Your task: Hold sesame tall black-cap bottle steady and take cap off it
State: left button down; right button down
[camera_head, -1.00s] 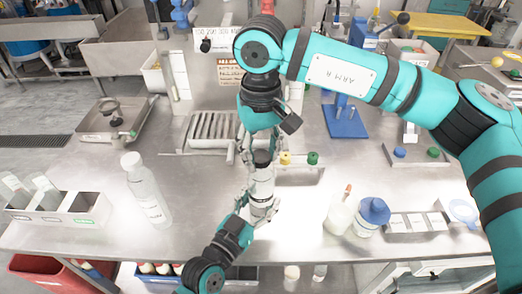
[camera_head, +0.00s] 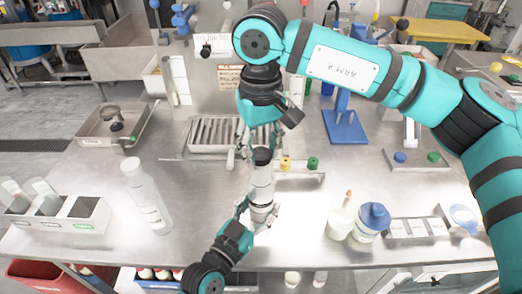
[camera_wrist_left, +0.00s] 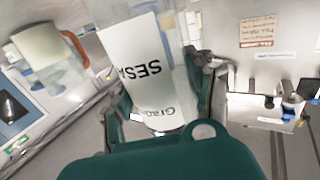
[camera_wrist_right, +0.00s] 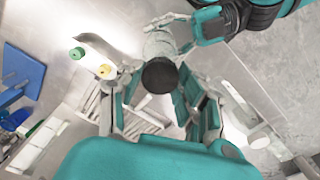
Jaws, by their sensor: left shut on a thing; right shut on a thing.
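The sesame bottle (camera_head: 262,186) is tall and clear with a white label, and stands upright near the middle of the steel table. Part of its label shows in the left wrist view (camera_wrist_left: 146,72). Its black cap (camera_head: 262,156) is at the top of the bottle and also shows in the right wrist view (camera_wrist_right: 159,75). My left gripper (camera_head: 257,209) is shut around the lower part of the bottle. My right gripper (camera_head: 250,152) comes from above, with its fingers on both sides of the black cap, shut on it. The cap's lower edge is hard to make out.
A white-capped bottle (camera_head: 146,198) stands to the left, beyond it a white box (camera_head: 88,213) of bottles. A blue-lidded jar (camera_head: 372,222) and a small tray (camera_head: 414,228) are at the right.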

aim_at(261, 153)
jog(key=shift+r, duration=2.05)
pick_arm(q)
jog(key=shift+c, duration=1.9)
grip_release()
